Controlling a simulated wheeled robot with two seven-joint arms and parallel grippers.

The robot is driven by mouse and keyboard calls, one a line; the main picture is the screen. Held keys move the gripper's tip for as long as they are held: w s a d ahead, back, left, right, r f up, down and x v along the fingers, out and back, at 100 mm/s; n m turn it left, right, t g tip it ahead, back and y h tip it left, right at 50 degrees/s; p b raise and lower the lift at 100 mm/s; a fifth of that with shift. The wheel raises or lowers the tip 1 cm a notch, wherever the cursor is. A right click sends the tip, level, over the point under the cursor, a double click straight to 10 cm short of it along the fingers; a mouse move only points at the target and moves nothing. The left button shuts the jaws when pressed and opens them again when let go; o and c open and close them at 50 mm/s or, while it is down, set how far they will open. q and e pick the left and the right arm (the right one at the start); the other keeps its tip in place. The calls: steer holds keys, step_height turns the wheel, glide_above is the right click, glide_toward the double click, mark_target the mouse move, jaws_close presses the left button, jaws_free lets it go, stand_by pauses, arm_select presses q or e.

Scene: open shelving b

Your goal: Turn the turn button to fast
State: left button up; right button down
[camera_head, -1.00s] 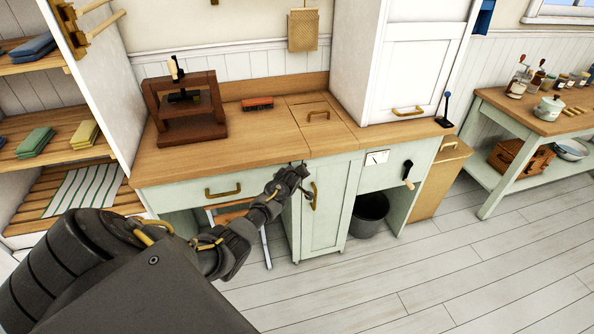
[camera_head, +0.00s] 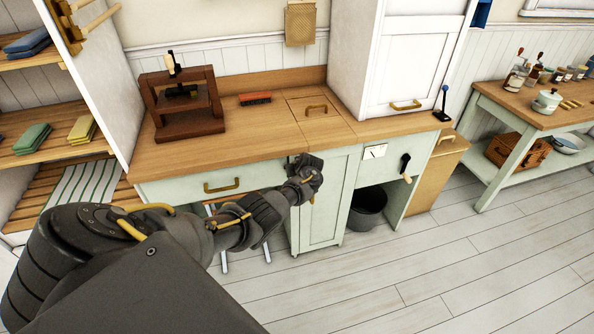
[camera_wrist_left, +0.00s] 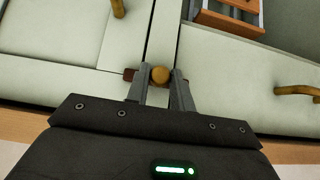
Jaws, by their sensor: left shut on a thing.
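The turn button (camera_wrist_left: 160,75) shows in the left wrist view as a small round brown knob, on the pale cabinet front near the edge of a door. A reddish-brown piece (camera_wrist_left: 129,74) sticks out beside the left finger; whether it is part of the button I cannot tell. My left gripper (camera_wrist_left: 159,90) has one finger on each side of the knob and is shut on it. In the head view my left gripper (camera_head: 304,166) is at the top left of the narrow green cabinet door (camera_head: 329,205) and hides the button. My right gripper is not in view.
The wooden counter (camera_head: 230,145) lies just above my gripper, with a press (camera_head: 185,105) and a brush (camera_head: 255,98) on it. A drawer handle (camera_head: 222,187) is to the left. A dark crank (camera_head: 405,165) and a bin (camera_head: 368,207) are to the right. The floor at right is clear.

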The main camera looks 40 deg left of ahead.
arm_select(q)
steer(key=shift+r, duration=0.1)
stand_by(0.3)
steer(key=o, duration=0.9)
steer(key=shift+o, duration=0.2)
steer(key=p+v, duration=0.3)
steer(key=v, duration=0.7)
steer(key=shift+d+r, duration=0.2)
steer(key=shift+d, duration=0.1)
steer(key=shift+s, duration=0.1)
